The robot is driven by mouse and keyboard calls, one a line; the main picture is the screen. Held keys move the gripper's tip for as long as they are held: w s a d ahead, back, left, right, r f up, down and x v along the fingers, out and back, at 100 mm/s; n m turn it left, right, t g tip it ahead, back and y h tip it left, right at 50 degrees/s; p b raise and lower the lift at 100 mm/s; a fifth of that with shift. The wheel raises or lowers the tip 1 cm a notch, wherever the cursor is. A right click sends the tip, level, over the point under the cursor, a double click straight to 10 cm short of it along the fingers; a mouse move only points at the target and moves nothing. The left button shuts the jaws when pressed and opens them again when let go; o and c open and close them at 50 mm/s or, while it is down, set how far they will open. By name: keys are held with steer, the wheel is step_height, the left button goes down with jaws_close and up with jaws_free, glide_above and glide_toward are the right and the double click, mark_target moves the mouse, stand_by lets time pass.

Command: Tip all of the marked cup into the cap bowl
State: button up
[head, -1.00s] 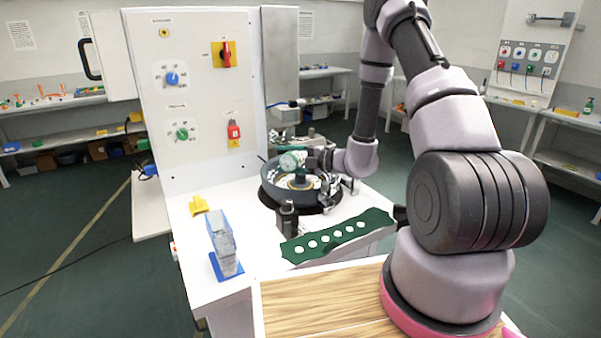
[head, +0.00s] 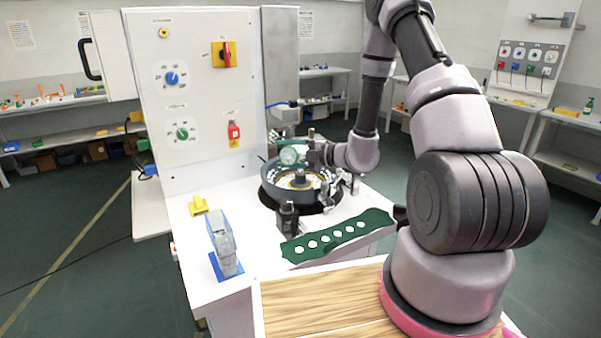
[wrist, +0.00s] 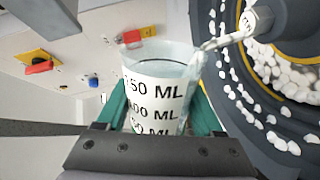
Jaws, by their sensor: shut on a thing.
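The marked cup (wrist: 158,98) is clear, with black ML markings. It lies tipped on its side above the bowl, and in the head view its round end (head: 291,155) shows. My gripper (head: 312,155) is shut on it, with green fingers on both sides of the cup in the wrist view (wrist: 158,112). I see no white caps in the cup, though part of its inside is hidden. The dark round cap bowl (head: 270,188) stands below it on the white machine top. Many white caps (wrist: 290,75) lie in the bowl and along its ring in the wrist view.
A tall white panel with knobs (head: 210,100) stands left of the bowl. A metal rod (wrist: 235,32) passes close to the cup's mouth. A green strip with white discs (head: 335,238), a blue-grey holder (head: 224,248) and a yellow block (head: 199,205) are in front.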

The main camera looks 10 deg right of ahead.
steer(key=shift+w+d+r+m, duration=0.2)
steer(key=shift+r+m, duration=0.3)
steer(key=shift+r, duration=0.2)
steer(key=shift+w+d+r+m, duration=0.1)
steer(key=shift+w+r+m, duration=0.1)
steer(key=shift+r+m, duration=0.4)
stand_by(0.5)
steer(key=f+n, duration=0.2)
steer(key=s+f+n, duration=0.1)
steer(key=f, duration=0.1)
steer(key=shift+a+f, duration=0.1)
steer(key=shift+a, duration=0.3)
steer(key=shift+s, duration=0.1)
steer(key=shift+n, duration=0.4)
